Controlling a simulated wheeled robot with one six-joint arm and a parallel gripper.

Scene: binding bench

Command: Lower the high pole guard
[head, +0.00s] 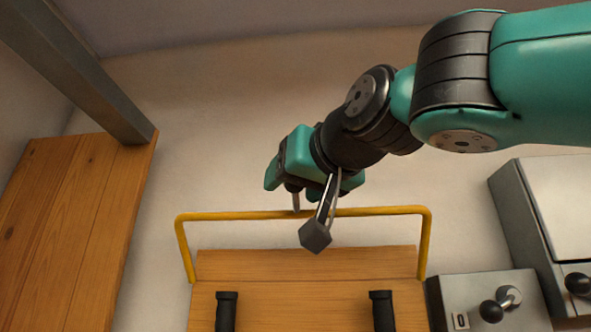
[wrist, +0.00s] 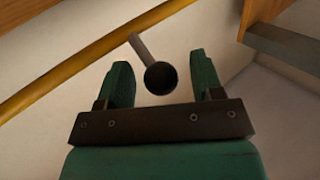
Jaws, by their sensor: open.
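The pole guard is a yellow tube frame (head: 380,211). Its long top bar stands above and behind a wooden board, with a leg bent down at each end. A short grey peg with a dark round knob (head: 292,187) sticks up from the bar, left of its middle. My gripper (head: 283,178) is at the knob, just above the bar. In the wrist view the yellow bar (wrist: 78,66) runs diagonally behind my fingers. The knob (wrist: 160,78) lies between the two open green fingers (wrist: 160,62), with a gap visible on both sides. Depth at the knob is hard to judge.
The wooden board (head: 305,264) has two dark upright handles (head: 226,311) (head: 382,311). A grey box with a knobbed lever (head: 500,304) and a larger grey cabinet (head: 540,215) stand at right. A wooden panel (head: 75,220) and a dark beam (head: 85,70) are at left.

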